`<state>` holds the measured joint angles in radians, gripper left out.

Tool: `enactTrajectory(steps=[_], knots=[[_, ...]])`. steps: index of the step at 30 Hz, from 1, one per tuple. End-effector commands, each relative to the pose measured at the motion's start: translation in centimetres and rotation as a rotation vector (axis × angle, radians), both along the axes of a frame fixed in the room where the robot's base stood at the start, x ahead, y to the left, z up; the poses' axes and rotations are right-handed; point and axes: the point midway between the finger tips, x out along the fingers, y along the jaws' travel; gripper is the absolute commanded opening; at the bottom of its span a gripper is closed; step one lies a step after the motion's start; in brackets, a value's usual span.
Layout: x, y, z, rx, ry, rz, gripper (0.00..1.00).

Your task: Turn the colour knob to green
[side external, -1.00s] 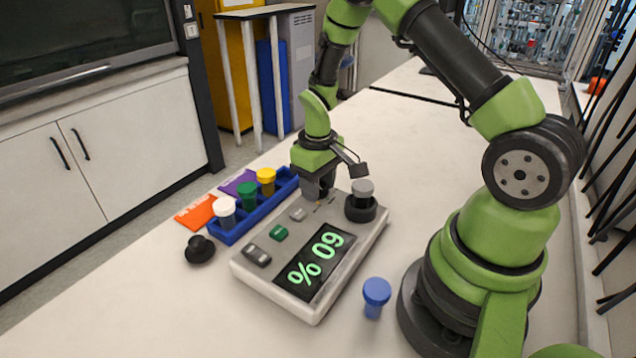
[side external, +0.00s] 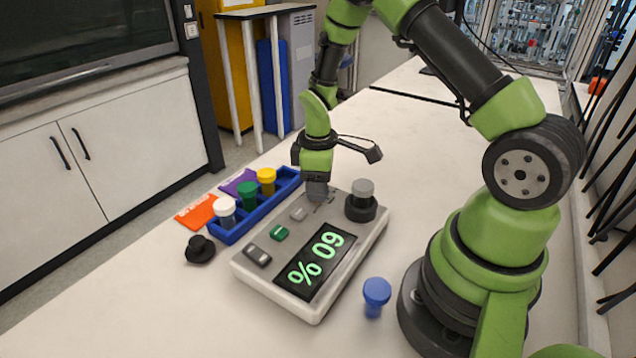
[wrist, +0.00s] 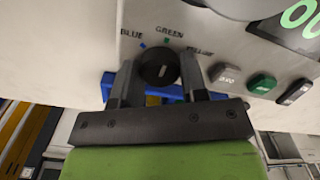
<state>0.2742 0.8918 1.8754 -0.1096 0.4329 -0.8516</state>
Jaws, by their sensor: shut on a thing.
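The colour knob (wrist: 159,66) is a dark round knob on the grey device (side external: 260,285). In the wrist view it sits between my two fingers, below printed labels BLUE, GREEN and a partly covered one that looks like YELLOW. A blue mark (wrist: 143,45) and a green mark (wrist: 166,40) lie beside its rim. A pale line shows on the knob's face, but I cannot tell which label it points to. My gripper (wrist: 160,78) is shut on the knob. In the side view my gripper (side external: 317,192) points down at the device's far edge and hides the knob.
A blue rack (side external: 232,235) with white, green and yellow-capped vials stands left. A blue-capped vial (side external: 376,293) and a black knob-like object (side external: 200,249) stand nearby.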

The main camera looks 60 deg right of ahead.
Motion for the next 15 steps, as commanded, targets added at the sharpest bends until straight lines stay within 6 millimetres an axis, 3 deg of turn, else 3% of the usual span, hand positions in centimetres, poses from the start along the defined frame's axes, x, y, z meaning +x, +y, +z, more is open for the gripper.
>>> enactTrajectory(steps=[11, 12, 15], knots=[[-0.06, -0.01, 0.07, 0.0, 0.001, 0.003, 0.16], [-0.06, -0.02, 0.07, 0.0, 0.001, 0.002, 0.42], [-0.05, -0.01, 0.05, 0.0, 0.001, 0.002, 0.65]])
